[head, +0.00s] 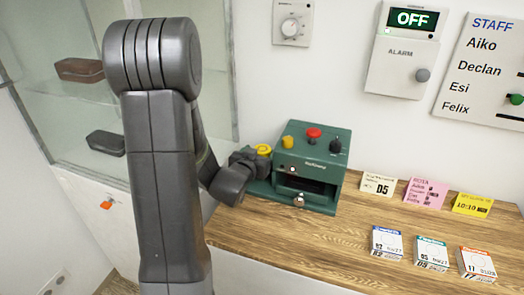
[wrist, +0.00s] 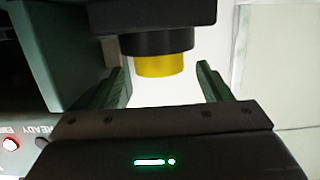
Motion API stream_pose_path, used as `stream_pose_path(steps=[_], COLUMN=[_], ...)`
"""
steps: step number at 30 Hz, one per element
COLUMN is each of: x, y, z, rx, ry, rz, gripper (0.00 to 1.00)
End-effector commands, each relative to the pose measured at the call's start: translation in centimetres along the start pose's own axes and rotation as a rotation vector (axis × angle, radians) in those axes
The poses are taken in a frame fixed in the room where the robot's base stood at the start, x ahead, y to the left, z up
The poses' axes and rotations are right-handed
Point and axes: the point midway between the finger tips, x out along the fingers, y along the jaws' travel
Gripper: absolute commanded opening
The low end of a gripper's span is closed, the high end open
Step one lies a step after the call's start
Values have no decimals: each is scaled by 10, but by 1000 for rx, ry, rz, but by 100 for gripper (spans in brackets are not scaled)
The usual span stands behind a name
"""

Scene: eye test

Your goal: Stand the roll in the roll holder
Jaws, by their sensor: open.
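My gripper (wrist: 160,88) is open beside the green machine (head: 312,160), at its left side. In the wrist view a short yellow cylinder (wrist: 160,65) with a black collar (wrist: 156,43) above it shows between the spread fingers, with a gap on both sides. A yellow round top (head: 263,149) shows by my gripper in the head view. I cannot tell whether this yellow piece is the roll or part of the machine. No roll or roll holder can be made out for certain. My arm hides part of the counter.
The wooden counter (head: 300,240) holds several notes and three small boxes (head: 432,252) at the right. The machine has red, yellow and black knobs on top. A glass cabinet (head: 60,110) with brown and black cases stands left. Counter in front of the machine is clear.

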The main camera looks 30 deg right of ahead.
Motion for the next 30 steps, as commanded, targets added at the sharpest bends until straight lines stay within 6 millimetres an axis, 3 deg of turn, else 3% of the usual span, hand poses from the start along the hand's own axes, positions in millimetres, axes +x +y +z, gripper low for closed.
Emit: stream_pose_path(steps=[6, 12, 18, 30], x=[-50, -79, -89, -90], y=[-1, -1, 0, 0], z=[0, 0, 0, 0], rx=[-1, 1, 0, 0], ry=[1, 1, 1, 0], rz=[-2, -1, 1, 1], gripper=[71, 71, 71, 71])
